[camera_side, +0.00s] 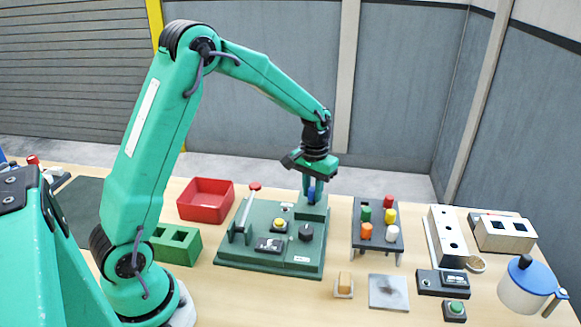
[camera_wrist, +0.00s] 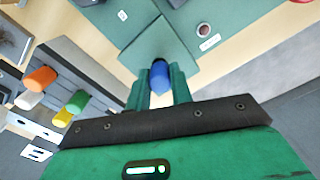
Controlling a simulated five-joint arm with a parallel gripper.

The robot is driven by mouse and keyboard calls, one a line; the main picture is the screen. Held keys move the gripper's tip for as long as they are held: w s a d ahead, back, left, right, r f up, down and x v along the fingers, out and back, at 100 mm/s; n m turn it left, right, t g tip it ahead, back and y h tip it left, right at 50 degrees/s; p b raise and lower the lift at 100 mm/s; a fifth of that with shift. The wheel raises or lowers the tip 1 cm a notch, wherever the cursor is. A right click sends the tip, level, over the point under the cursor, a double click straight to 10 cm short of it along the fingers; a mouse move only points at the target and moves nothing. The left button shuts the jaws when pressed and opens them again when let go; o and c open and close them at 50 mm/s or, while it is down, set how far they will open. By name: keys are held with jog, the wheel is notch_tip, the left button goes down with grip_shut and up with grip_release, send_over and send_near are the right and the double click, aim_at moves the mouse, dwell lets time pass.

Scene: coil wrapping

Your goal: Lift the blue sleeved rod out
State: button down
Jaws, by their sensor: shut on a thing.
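The blue sleeved rod (camera_side: 311,194) stands upright at the green block (camera_side: 311,212) on the back right corner of the green machine base (camera_side: 290,268). My gripper (camera_side: 312,186) is above the block, pointing down, and shut on the rod. In the wrist view the blue sleeve (camera_wrist: 160,76) shows between the two green fingers, with the block (camera_wrist: 158,45) just beyond it. The rod's lower end is hidden, so I cannot tell how deep it sits in the block.
A grey rack (camera_side: 377,245) with red, green, yellow, orange and white pegs stands right of the base. A red tray (camera_side: 206,200) and a green two-hole block (camera_side: 176,245) are left. A blue-lidded pot (camera_side: 527,287) is at far right. A lever with red knob (camera_side: 254,187) rises from the base.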

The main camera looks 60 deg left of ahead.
notch_tip(320, 180, up, 10)
jog(key=shift+f, duration=0.25)
